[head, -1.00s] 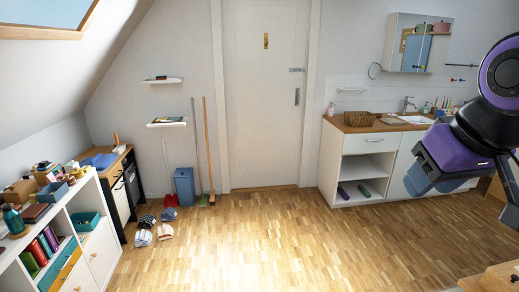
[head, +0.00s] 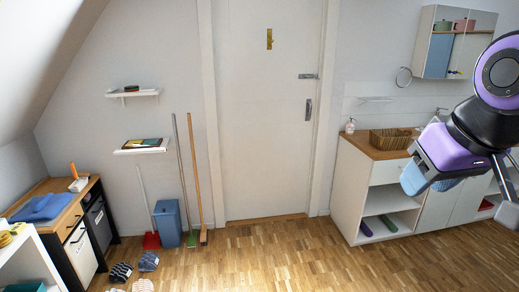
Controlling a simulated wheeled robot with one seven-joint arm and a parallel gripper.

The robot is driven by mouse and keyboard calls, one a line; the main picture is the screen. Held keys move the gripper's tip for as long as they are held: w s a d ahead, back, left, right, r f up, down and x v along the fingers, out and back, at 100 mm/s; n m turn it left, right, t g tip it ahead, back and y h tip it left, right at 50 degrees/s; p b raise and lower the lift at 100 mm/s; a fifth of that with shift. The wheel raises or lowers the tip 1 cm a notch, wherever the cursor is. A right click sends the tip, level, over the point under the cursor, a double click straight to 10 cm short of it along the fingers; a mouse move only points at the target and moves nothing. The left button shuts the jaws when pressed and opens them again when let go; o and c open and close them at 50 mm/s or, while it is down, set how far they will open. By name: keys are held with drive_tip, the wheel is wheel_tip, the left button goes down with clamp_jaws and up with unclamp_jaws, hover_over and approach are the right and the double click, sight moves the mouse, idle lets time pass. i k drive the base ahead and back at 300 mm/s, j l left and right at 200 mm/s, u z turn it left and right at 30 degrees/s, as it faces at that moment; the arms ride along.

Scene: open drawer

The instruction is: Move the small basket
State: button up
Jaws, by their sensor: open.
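A brown wicker basket (head: 390,139) sits upright on the wooden top of the white cabinet, at the right in the head view. It is the only basket I can make out clearly. My gripper (head: 430,183) is open, in front of the cabinet at the right. It is below and to the right of the basket in the picture, and apart from it. No held object can be made out in it. My arm and gripper hide part of the counter to the right of the basket.
The white cabinet (head: 350,195) has open shelves. A soap bottle (head: 350,126) stands on its left end. A closed door (head: 268,120) is in the middle. A blue bin (head: 168,222), brooms and slippers are at the left. The wooden floor (head: 270,260) before the door is clear.

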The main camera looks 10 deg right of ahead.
sight(389, 139)
drive_tip(key=i+j+z, duration=0.1)
drive_tip(key=i+z, duration=0.35)
drive_tip(key=i, duration=1.05)
drive_tip(key=i+l+z, duration=0.45)
drive_tip(key=i+l, duration=0.45)
drive_tip(key=l, duration=0.25)
drive_tip(key=i+l+z, duration=0.1)
drive_tip(key=l, duration=0.3)
